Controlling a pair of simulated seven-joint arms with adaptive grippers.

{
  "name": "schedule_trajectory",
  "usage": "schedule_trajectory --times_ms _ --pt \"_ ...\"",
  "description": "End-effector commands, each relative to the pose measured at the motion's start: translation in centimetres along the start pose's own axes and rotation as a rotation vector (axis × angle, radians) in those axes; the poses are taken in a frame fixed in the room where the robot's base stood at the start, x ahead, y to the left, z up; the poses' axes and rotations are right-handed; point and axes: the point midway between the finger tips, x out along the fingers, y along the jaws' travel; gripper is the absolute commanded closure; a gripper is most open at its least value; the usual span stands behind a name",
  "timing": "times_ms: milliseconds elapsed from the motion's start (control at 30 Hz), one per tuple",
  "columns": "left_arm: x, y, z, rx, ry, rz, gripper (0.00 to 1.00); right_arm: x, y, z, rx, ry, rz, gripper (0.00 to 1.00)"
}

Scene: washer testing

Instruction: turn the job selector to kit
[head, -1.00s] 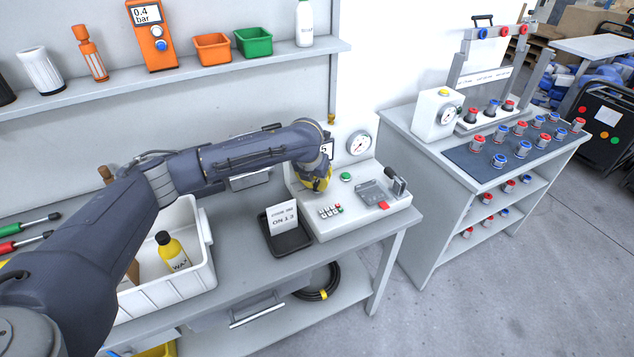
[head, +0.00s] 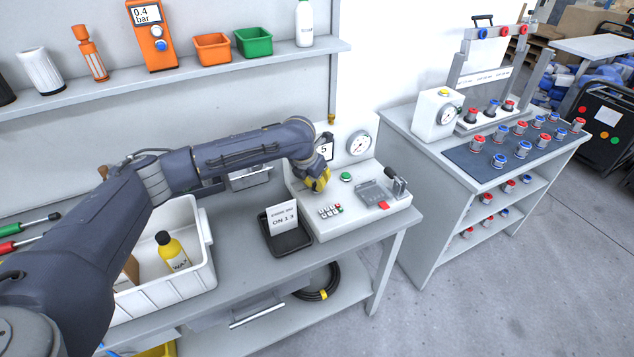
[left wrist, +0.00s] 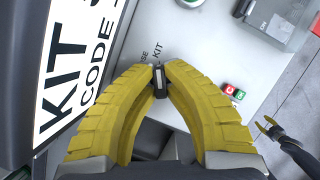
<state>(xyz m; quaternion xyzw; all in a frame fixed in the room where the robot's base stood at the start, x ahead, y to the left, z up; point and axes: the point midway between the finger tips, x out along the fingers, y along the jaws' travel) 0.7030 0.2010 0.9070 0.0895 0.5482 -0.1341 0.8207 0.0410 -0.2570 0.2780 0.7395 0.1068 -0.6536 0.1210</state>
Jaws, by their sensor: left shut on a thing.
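The job selector is a small black knob (left wrist: 160,82) on the pale test console (head: 335,222). In the left wrist view my left gripper (left wrist: 159,78) has its yellow ridged fingers closed on the knob from both sides. Printed words, one of them KIT, stand just beyond the knob. The fingers hide part of the panel, and I cannot tell exactly where the knob points. In the head view the left gripper (head: 318,182) hides the knob. My right gripper (left wrist: 267,127) hangs apart at the right of the wrist view, its small yellow fingers spread and empty.
A large KIT CODE sign (left wrist: 70,60) is close on the left in the wrist view. The console carries a green button (head: 346,176), a small keypad (head: 330,211), a gauge (head: 359,143) and a clamp (head: 374,193). A black tray (head: 286,241) with a card stands left of it.

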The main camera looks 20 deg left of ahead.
Motion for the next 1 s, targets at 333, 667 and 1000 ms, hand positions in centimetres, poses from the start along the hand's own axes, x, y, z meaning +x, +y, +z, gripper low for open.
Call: schedule_trajectory --times_ms 333,667,1000 --pt "0.0 0.0 0.0 0.000 0.001 0.000 0.66 0.0 0.0 0.0 0.000 0.000 0.000 0.56" --pt "-1.3 0.0 0.1 0.001 -0.002 0.001 0.66 0.0 0.1 0.0 -0.001 0.000 0.001 0.56" --pt "-7.1 0.1 0.1 0.001 -0.003 0.001 0.66 0.0 0.0 0.0 0.000 0.000 0.000 0.56"
